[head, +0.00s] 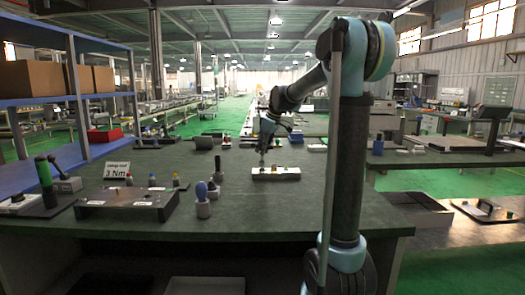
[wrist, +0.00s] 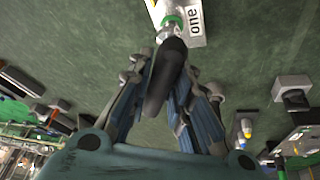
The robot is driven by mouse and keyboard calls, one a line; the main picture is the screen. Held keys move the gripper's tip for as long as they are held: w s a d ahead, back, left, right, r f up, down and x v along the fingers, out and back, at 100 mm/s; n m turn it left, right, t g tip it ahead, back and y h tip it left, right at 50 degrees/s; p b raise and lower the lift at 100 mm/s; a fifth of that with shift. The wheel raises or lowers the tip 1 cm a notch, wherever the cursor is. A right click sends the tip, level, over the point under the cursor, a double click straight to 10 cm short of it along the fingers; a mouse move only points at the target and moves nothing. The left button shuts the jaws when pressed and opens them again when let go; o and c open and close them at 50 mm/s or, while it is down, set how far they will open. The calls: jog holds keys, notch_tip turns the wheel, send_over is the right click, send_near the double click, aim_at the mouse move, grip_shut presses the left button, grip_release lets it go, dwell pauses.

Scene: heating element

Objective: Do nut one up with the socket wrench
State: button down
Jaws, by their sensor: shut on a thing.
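My gripper (wrist: 166,80) is shut on a dark-handled tool, seemingly the socket wrench (wrist: 164,78). Its far end reaches toward a green ring (wrist: 172,23) and metal part beside the label "one" (wrist: 193,18). The label is on a white block (wrist: 192,38) at the top of the wrist view. Nut one itself cannot be made out, and I cannot tell whether the tool touches it. In the head view my gripper (head: 265,143) is above the left part of the white block (head: 285,174) on the dark table.
On the table (head: 240,222), a dark plate (head: 130,204) with a "3 Nm" sign (head: 117,170) lies at left. A blue-topped tool (head: 202,199) and a green-handled tool (head: 45,180) stand nearby. The front middle of the table is clear.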

jog(key=shift+n, duration=0.3)
jog(key=n+g, duration=0.1)
jog(key=n, duration=0.2)
jog(key=shift+w+y, duration=0.1)
jog(key=shift+y, duration=0.3)
jog(key=shift+n+g, duration=0.3)
jog(key=n+g, duration=0.1)
jog(key=n, duration=0.3)
jog(key=shift+f, duration=1.05)
dwell(0.9)
jog(key=m+t, duration=0.1)
jog(key=m, duration=0.3)
